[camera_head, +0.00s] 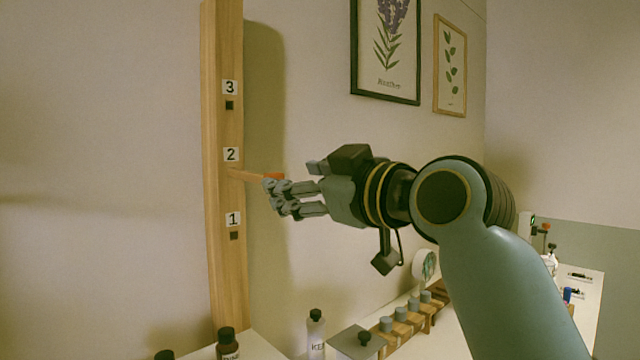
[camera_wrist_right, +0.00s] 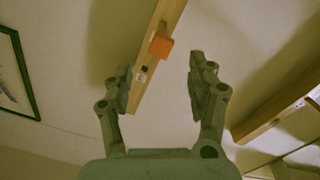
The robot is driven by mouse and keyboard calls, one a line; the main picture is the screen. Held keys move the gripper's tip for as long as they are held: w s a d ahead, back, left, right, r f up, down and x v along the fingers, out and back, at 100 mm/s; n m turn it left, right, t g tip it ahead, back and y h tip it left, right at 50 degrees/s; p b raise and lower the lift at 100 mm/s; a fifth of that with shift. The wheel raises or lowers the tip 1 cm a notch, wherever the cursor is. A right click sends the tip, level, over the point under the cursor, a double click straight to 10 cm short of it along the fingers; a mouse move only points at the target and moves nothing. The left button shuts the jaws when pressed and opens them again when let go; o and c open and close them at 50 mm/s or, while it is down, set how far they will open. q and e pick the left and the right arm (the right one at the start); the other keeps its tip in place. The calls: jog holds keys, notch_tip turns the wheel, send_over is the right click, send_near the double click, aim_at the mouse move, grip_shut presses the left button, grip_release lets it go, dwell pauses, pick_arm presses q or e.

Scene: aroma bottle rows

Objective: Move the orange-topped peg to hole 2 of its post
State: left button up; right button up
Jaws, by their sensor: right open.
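The wooden post (camera_head: 226,270) stands upright against the wall, with labels 3, 2 and 1 from top to bottom. Dark square holes show below labels 3 and 1. The orange-topped peg (camera_head: 250,175) sticks out sideways from the post just below label 2, covering that hole. Its orange top (camera_wrist_right: 161,46) also shows in the right wrist view, ahead of the gap between the fingers. My right gripper (camera_head: 274,197) is open, its fingertips close to the peg's outer end, slightly below it in the head view. Contact cannot be told. My left gripper is out of view.
Framed pictures (camera_head: 386,88) hang behind. The space left of the post is clear.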

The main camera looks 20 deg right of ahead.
jog(key=v, duration=0.5)
jog(key=shift+w, duration=0.1)
jog(key=s+d+f+m+g+h, duration=0.2)
jog(key=s+f+g, duration=0.15)
jog(key=f, duration=0.65)
jog(key=s+d+f+m+g+h, duration=0.1)
jog(key=s+d+f+m+g, duration=0.3)
jog(key=f, duration=0.6)
jog(key=s+d+f+m+g+h, duration=0.1)
jog(key=s+d+f+g+h, duration=0.15)
jog(key=s+f+g, duration=0.75)
jog(key=s+d+f+t+b, duration=0.1)
jog(key=s+f+b, duration=0.25)
jog(key=f, duration=1.05)
jog(key=s+d+f+t+b, duration=0.1)
jog(key=s+f+b, duration=0.3)
jog(key=f, duration=0.9)
jog(key=s+d+f+t+b, duration=0.15)
jog(key=f+b, duration=0.35)
jog(key=f, duration=0.9)
jog(key=s+f+g+b, duration=0.1)
jog(key=s+f+b, duration=0.3)
jog(key=s+f, duration=0.5)
jog(key=s+f+m+g+b, duration=0.1)
jog(key=s+f+b, duration=0.4)
jog(key=s+f, duration=0.5)
notch_tip(320, 180, down, 7)
jog(key=shift+d+f, duration=0.1)
jog(key=shift+d, duration=0.1)
